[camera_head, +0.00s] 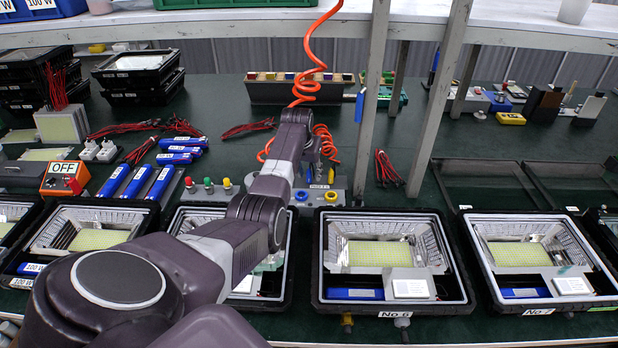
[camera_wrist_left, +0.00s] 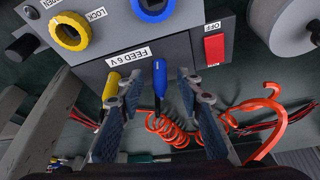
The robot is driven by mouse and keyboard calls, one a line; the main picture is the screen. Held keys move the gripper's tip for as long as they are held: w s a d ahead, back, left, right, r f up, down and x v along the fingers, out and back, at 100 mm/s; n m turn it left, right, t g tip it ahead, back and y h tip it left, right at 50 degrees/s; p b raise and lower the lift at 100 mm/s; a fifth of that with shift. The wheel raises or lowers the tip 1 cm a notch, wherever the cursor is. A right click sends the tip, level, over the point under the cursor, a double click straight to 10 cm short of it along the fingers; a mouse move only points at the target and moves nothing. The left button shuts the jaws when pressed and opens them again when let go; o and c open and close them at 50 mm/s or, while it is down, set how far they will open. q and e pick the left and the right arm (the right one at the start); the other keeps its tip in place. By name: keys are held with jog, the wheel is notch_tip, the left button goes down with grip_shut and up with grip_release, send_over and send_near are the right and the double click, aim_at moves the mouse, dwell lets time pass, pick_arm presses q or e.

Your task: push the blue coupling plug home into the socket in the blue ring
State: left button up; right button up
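The blue coupling plug (camera_wrist_left: 160,80) shows in the left wrist view just below the FEED 6 V label, between the fingers of my left gripper (camera_wrist_left: 158,98). A gap shows on each side, so the fingers are open around it and look apart from it. The blue ring (camera_wrist_left: 152,8) is at the top edge of that view, with its socket partly cut off; the plug is outside it. In the head view the blue ring (camera_head: 301,195) sits on the front of the grey feed box, and my left gripper is mostly hidden by its arm. My right gripper is not in view.
A yellow plug (camera_wrist_left: 110,85) stands close beside my left finger, and a yellow ring (camera_wrist_left: 70,32) is next to the blue one. A red OFF switch (camera_wrist_left: 214,49) is on the box. An orange coiled hose (camera_wrist_left: 175,128) lies behind. Floodlight housings (camera_head: 388,308) line the bench front.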

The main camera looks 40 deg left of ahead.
pick_arm(q)
grip_shut()
dwell(0.3)
